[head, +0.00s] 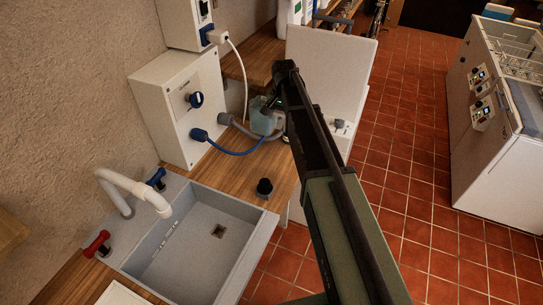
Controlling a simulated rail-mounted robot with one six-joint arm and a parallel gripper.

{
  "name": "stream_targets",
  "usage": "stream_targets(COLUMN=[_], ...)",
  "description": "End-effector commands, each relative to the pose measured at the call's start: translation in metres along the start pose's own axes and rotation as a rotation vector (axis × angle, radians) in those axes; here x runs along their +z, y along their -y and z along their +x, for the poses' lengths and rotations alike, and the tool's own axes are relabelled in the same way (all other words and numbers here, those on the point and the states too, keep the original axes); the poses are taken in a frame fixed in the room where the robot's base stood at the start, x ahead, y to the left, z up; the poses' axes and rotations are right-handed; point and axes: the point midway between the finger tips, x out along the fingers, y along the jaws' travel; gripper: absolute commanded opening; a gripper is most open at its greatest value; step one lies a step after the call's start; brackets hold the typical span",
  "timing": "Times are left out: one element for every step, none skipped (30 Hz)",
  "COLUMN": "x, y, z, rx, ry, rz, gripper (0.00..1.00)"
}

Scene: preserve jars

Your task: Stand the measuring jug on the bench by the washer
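A pale, bluish translucent vessel (262,117), which looks like the measuring jug, is at the back of the wooden bench (232,172), partly behind my arm. My gripper (272,103) is at the arm's far end, right at this vessel. Its fingers are small and dark, and I cannot tell whether they are closed on it or whether the vessel touches the bench. A white appliance (326,72) with a raised flat panel stands just beyond, partly hidden by my arm; it may be the washer.
A grey sink (190,250) with a white tap (135,190) is at the lower left. A white wall box (180,108) carries a blue hose (238,151). A white machine with racks (495,90) stands right, across red-tiled floor.

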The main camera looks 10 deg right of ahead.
Motion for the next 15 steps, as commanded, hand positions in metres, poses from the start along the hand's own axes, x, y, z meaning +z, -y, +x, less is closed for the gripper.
stream_targets(x=[0.0, 0.0, 0.0, 0.0, 0.0, 0.0, 0.0, 0.0, 0.0, 0.0, 0.0, 0.0, 0.0, 0.0, 0.0], y=[0.0, 0.0, 0.0, 0.0, 0.0, 0.0, 0.0, 0.0, 0.0, 0.0, 0.0, 0.001, 0.001, 0.001, 0.001], z=[0.025, 0.035, 0.049, 0.059, 0.07, 0.083, 0.092, 0.102, 0.114, 0.123, 0.131, 0.139, 0.144, 0.146, 0.148], rx=[0.0, 0.0, 0.0, 0.0, 0.0, 0.0, 0.0, 0.0, 0.0, 0.0, 0.0, 0.0, 0.0, 0.0, 0.0], ry=[0.0, 0.0, 0.0, 0.0, 0.0, 0.0, 0.0, 0.0, 0.0, 0.0, 0.0, 0.0, 0.0, 0.0, 0.0], rz=[0.001, 0.001, 0.001, 0.001, 0.001, 0.001, 0.001, 0.001, 0.001, 0.001, 0.001, 0.001, 0.001, 0.001, 0.001], gripper=[0.19, 0.19, 0.19, 0.19, 0.19, 0.19, 0.19, 0.19, 0.19, 0.19, 0.19, 0.19, 0.19, 0.19, 0.19])
